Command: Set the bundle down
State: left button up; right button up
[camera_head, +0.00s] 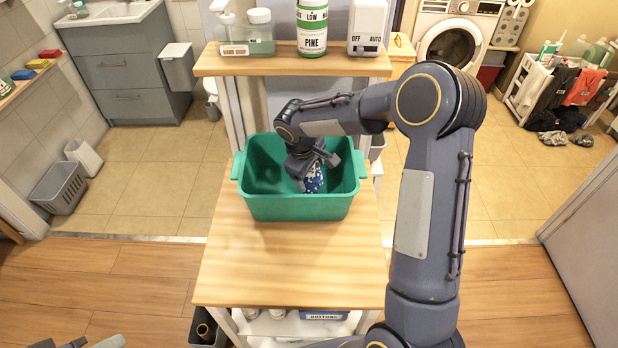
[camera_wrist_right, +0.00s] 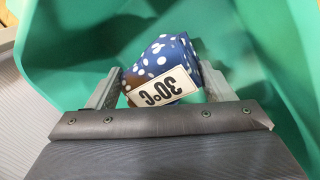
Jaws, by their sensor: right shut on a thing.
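The bundle (camera_head: 313,178) is blue cloth with white dots. In the right wrist view the bundle (camera_wrist_right: 165,55) carries a white tag reading 30°C. My right gripper (camera_head: 312,168) reaches down into a green tub (camera_head: 290,208) on the wooden table. In the right wrist view its two fingers (camera_wrist_right: 160,88) are on either side of the bundle, shut on it. The bundle is inside the tub, toward its right side; I cannot tell whether it touches the floor of the tub.
The wooden table (camera_head: 285,265) is bare in front of the tub. A shelf (camera_head: 290,66) behind and above holds a green PINE can (camera_head: 312,28), a white OFF/AUTO device (camera_head: 366,28) and a clear container (camera_head: 260,35). A grey basket (camera_head: 60,188) stands on the floor at left.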

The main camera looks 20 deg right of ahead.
aim_at(310, 181)
jog(key=shift+f, duration=1.8)
jog(key=shift+f, duration=0.1)
jog(key=o, duration=1)
jog(key=shift+o, duration=0.2)
